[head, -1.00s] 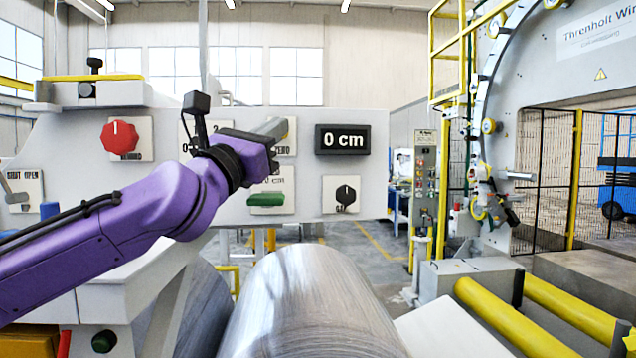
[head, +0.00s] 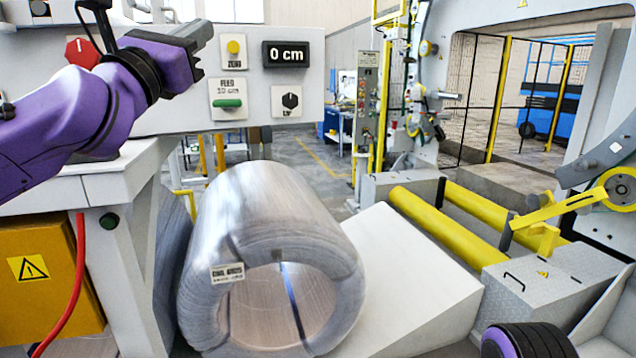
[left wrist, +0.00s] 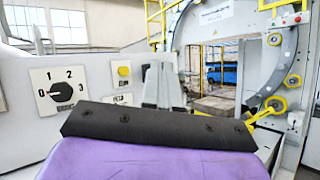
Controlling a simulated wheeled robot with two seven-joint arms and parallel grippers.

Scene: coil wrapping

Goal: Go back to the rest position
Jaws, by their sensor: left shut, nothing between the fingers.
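My left gripper (head: 196,38) is at the upper left of the head view, at the end of my purple arm. It is shut and empty, in front of the grey control panel (head: 185,118). It overlaps the panel in the picture, and I cannot tell the gap between them. Its grey fingers (left wrist: 163,84) also show in the left wrist view, together and with nothing between them. My right gripper is out of view.
A wire coil (head: 215,225) with a tag stands below the panel. A white ramp (head: 425,270) and yellow rollers (head: 437,222) lie to its right. The panel has a yellow button (head: 234,47), a green switch (head: 227,103), a black knob (head: 290,101) and a "0 cm" display (head: 286,54).

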